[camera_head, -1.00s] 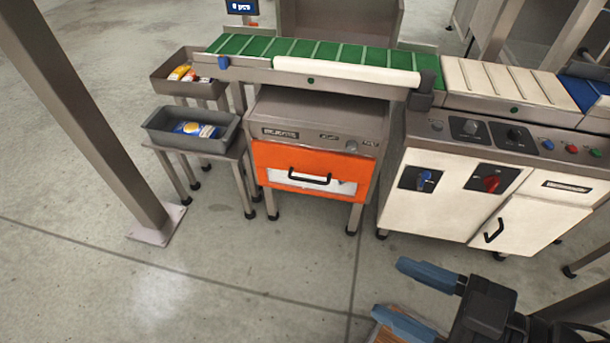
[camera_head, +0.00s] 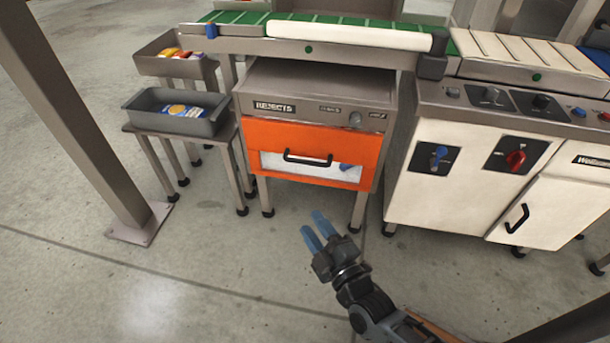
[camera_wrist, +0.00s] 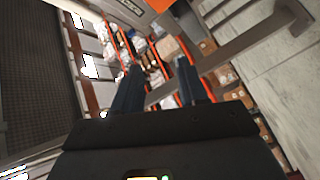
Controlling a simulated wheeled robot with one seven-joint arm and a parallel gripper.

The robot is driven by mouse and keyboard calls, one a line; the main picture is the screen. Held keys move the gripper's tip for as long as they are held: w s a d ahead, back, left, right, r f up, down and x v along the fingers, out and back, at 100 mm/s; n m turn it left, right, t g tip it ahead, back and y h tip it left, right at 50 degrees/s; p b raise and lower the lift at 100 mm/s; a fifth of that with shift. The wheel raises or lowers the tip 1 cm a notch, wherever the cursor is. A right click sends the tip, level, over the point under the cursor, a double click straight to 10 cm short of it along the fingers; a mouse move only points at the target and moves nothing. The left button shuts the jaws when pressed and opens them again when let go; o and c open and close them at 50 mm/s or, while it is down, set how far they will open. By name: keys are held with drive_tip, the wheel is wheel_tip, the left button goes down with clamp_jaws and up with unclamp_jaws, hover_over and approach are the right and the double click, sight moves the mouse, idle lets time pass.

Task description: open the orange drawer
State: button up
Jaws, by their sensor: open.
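The orange drawer (camera_head: 268,136) is the front of the grey cabinet marked REJECTS, under the green conveyor. It looks closed. A black bar handle (camera_head: 307,160) runs across its pale window strip, through which something blue shows at the right. My gripper (camera_head: 315,228) is in front of and below the drawer, apart from it, with its blue fingers spread and nothing between them. In the wrist view the two dark blue fingers (camera_wrist: 158,88) stand apart; I cannot pick out the handle there.
Grey trays with packets, the nearer one (camera_head: 140,116) on a stand, are left of the cabinet. A steel post (camera_head: 85,110) stands further left. A cream cabinet (camera_head: 440,190) with knobs is close on the right. The floor (camera_head: 230,270) in front is clear.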

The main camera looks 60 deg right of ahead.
drive_tip(key=w+d+f+n+g+h+b, duration=0.15)
drive_tip(key=w+d+f+h+b, duration=0.3)
drive_tip(key=w+d+f, duration=0.45)
drive_tip(key=n+h+b, duration=0.1)
drive_tip(key=n+b, duration=0.1)
drive_tip(key=b, duration=0.1)
approach(305, 162)
drive_tip(key=x, duration=0.2)
drive_tip(key=shift+g+h, duration=0.35)
drive_tip(key=shift+g, duration=0.1)
drive_tip(key=b+x, duration=0.1)
drive_tip(key=x, duration=0.1)
drive_tip(key=b+x, duration=0.1)
drive_tip(key=x, duration=0.2)
drive_tip(key=b+x, duration=0.1)
drive_tip(key=x, duration=0.2)
drive_tip(key=shift+w+d+f, duration=0.1)
drive_tip(key=shift+w+f, duration=0.15)
drive_tip(key=shift+w, duration=0.1)
clamp_jaws()
